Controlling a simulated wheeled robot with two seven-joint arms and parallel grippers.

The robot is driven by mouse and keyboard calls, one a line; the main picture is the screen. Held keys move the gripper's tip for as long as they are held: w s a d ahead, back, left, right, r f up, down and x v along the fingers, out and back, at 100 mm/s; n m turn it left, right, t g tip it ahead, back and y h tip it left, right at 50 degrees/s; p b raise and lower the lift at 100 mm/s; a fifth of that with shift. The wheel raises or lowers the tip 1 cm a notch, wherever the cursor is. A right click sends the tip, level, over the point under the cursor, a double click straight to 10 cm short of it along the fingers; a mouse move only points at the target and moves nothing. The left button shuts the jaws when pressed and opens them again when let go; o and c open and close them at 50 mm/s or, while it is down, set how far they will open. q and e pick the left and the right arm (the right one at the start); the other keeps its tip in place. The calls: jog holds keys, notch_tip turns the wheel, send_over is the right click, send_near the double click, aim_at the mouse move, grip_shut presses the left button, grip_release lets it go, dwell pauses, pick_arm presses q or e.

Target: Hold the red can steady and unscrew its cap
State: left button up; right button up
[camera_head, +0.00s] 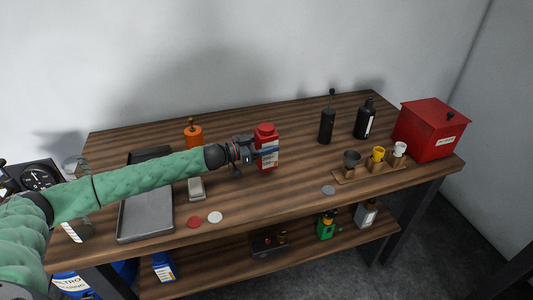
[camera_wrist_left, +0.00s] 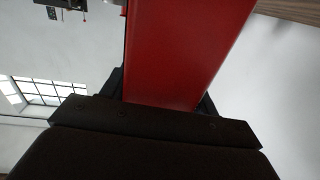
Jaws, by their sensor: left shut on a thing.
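The red can (camera_head: 266,149) stands upright on the wooden table, with a white and blue label and a red cap (camera_head: 265,129) on its top. My left gripper (camera_head: 256,151) reaches it from the left and is shut on its body, below the cap. In the left wrist view the can's red side (camera_wrist_left: 185,50) fills the space between the dark fingers. The cap does not show in the left wrist view. My right gripper is in neither view.
An orange can (camera_head: 194,137) stands behind my left arm. A grey tray (camera_head: 146,216) lies at the left. A dark grinder (camera_head: 326,126), a black bottle (camera_head: 364,119), a wooden rack (camera_head: 370,172) with small cups and a red box (camera_head: 430,128) stand at the right.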

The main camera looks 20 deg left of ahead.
pick_arm(q)
jog(key=s+d+r+b, duration=0.3)
jog(key=d+r, duration=0.4)
jog(key=d, duration=0.4)
jog(key=shift+d+r, duration=0.15)
jog(key=shift+r, duration=0.05)
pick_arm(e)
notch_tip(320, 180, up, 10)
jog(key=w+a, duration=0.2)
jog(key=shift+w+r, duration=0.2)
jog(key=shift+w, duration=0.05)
